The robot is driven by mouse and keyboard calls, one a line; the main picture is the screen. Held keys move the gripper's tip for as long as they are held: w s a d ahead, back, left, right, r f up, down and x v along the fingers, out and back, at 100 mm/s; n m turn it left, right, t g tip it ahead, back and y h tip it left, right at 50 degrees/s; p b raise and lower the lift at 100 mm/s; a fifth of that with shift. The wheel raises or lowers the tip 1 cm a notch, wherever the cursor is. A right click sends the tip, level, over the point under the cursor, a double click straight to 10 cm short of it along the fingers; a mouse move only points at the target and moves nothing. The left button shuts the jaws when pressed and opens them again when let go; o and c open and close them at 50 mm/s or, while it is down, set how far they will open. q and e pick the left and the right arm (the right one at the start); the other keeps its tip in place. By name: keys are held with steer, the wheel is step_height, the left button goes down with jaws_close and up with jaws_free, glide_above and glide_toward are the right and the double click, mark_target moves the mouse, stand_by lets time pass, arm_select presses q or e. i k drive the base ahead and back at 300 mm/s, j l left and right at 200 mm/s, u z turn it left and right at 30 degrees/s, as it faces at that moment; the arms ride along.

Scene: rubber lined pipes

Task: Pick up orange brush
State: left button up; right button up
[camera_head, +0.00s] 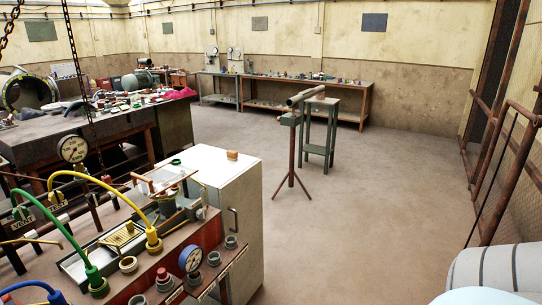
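I see no thing that I can clearly make out as an orange brush. A small orange-brown block-like object (232,155) lies on top of the white cabinet (222,166) left of the middle; it is too small to tell whether it is the brush. Neither of my grippers shows in the head view.
A test bench (205,284) with gauges, fittings and coloured hoses fills the lower left. A cluttered dark table (60,127) stands behind it. A pipe stand (291,160) and green stool (318,150) stand mid-room. The floor (370,200) right of the cabinet is clear.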

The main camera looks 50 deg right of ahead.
mark_target(231, 155)
steer(key=z, duration=1.25)
